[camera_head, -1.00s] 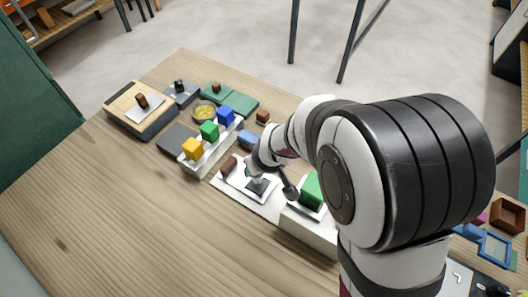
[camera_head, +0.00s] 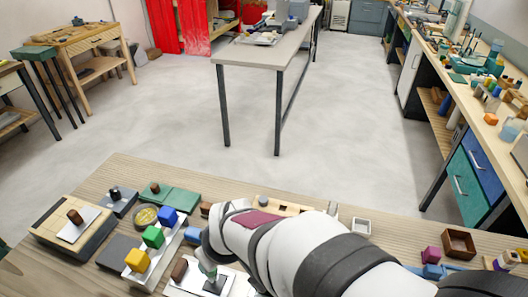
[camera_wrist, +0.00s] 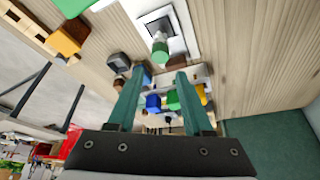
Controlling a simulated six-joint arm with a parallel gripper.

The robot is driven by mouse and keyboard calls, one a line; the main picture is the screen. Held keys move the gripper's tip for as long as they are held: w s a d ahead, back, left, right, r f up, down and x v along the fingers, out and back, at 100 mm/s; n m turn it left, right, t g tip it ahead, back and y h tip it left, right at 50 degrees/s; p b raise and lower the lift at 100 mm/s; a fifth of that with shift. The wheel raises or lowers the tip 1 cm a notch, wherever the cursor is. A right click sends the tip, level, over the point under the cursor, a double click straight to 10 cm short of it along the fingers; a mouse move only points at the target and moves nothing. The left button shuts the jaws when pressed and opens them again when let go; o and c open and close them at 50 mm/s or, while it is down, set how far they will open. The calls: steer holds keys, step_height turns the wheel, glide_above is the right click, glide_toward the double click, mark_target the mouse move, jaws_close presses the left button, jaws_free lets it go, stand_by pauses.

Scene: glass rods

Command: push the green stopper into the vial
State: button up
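The green stopper (camera_wrist: 160,50) shows in the wrist view as a small green cylinder at the end of the pale vial (camera_wrist: 158,33). The vial stands over a dark square on a white plate (camera_wrist: 182,38). I cannot tell how deep the stopper sits. In the head view my arm partly covers this area; the white plate (camera_head: 183,291) shows at the bottom.
Yellow (camera_head: 138,260), green (camera_head: 153,237) and blue (camera_head: 168,216) cubes stand in a row on a white rack beside the plate. A wooden board (camera_head: 62,245) lies farther left.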

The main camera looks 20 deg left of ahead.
steer(key=v, duration=0.2)
steer(key=shift+d+r, duration=0.1)
steer(key=shift+r, duration=0.15)
steer(key=s+d+r+m+h, duration=0.1)
steer(key=d+r+m, duration=0.1)
steer(key=d+m, duration=0.8)
steer(key=s+d+m+g+h, duration=0.1)
steer(key=s+d+m+g, duration=0.1)
steer(key=s+d+m, duration=0.5)
steer(key=s+d+r, duration=0.1)
steer(key=s+d, duration=0.3)
steer(key=d, duration=0.3)
steer(key=shift+s+d+m, duration=0.2)
steer(key=shift+d+m, duration=0.2)
